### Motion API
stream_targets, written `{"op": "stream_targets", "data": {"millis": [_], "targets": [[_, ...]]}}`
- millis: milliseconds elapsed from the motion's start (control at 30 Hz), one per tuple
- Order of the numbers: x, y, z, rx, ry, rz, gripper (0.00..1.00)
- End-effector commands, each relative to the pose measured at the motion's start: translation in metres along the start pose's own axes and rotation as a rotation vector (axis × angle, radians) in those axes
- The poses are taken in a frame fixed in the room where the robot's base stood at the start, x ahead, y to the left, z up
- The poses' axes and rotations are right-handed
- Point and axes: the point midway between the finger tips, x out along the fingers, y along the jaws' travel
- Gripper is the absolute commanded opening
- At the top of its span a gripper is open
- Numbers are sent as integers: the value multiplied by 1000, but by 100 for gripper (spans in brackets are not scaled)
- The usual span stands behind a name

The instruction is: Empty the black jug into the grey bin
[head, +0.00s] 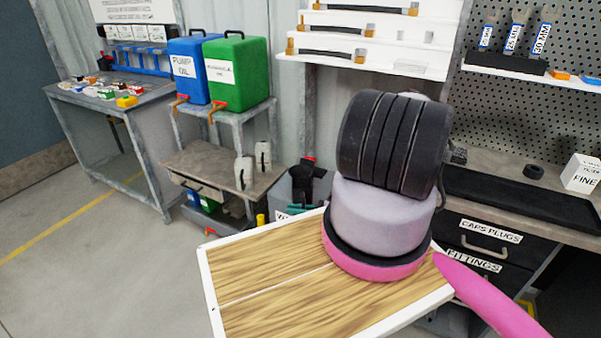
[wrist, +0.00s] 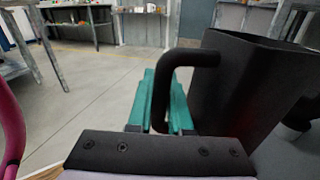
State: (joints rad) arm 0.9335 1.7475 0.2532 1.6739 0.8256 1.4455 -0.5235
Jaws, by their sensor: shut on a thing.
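The black jug (wrist: 245,90) fills the right of the wrist view, its open rim at the top and its handle (wrist: 190,58) toward the left. My gripper (wrist: 162,105) has teal fingers shut on this handle. In the head view a small dark shape, apparently the jug (head: 308,182), shows beyond my arm with a bit of red at its top. Teal fingertips of my gripper (head: 299,209) show just below it. The grey bin (head: 283,190) stands behind, mostly hidden by the jug and my arm. The jug's inside is hidden.
A bench with two pale jugs (head: 263,157) stands left of the bin, below a blue drum (head: 188,72) and a green drum (head: 237,72). A drawer cabinet (head: 490,232) stands at the right. The floor at the left is clear.

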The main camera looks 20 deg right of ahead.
Motion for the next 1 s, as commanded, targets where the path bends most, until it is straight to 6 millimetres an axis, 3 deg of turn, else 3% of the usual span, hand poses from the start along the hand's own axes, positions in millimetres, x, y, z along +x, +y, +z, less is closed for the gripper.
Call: {"op": "stream_targets", "data": {"millis": [1000], "targets": [[7, -36, 88, 495, 102, 2, 0]]}}
